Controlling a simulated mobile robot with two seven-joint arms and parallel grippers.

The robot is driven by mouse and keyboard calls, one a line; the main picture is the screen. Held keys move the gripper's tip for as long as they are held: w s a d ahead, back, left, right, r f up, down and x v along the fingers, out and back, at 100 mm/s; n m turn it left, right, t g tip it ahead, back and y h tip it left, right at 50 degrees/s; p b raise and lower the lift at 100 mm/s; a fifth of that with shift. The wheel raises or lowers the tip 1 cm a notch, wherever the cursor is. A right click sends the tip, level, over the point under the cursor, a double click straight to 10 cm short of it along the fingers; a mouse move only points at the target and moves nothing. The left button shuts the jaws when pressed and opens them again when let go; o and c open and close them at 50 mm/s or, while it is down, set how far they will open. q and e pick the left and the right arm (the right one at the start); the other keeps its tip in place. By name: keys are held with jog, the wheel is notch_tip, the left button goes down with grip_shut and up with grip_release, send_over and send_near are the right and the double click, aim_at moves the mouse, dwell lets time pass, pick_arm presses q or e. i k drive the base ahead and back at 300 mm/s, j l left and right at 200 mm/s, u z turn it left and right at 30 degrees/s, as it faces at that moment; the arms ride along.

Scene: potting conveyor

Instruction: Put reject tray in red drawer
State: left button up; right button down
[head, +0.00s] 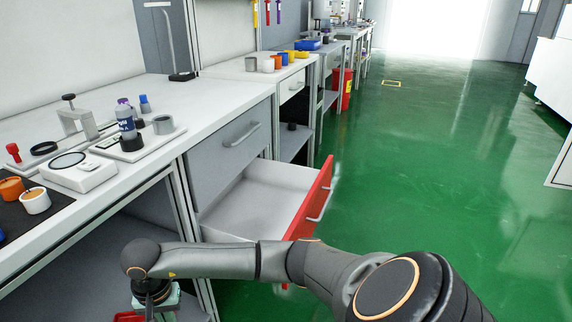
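The red drawer (312,200) is pulled open under the bench. Its white inside (248,196) looks empty where it shows; my arm covers part of its near side. My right arm comes in from the lower right and reaches left across the front of the drawer. My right gripper (155,303) points down at the bottom edge, left of the drawer, and its fingertips are mostly cut off. A small red piece (129,317), possibly the reject tray, shows beside it; I cannot tell whether it is gripped. My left gripper is not in view.
The white bench (210,92) holds a bottle (127,122), a grey ring (163,125), a white scale (77,172) and small pots (36,201). A closed grey drawer (228,140) sits above the open one. A red bin (341,88) stands farther back. The green floor (420,170) at right is clear.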

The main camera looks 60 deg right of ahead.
aim_at(268, 231)
jog(key=i+l+z, duration=0.55)
jog(key=l+z, duration=0.2)
jog(key=i+l+z, duration=0.35)
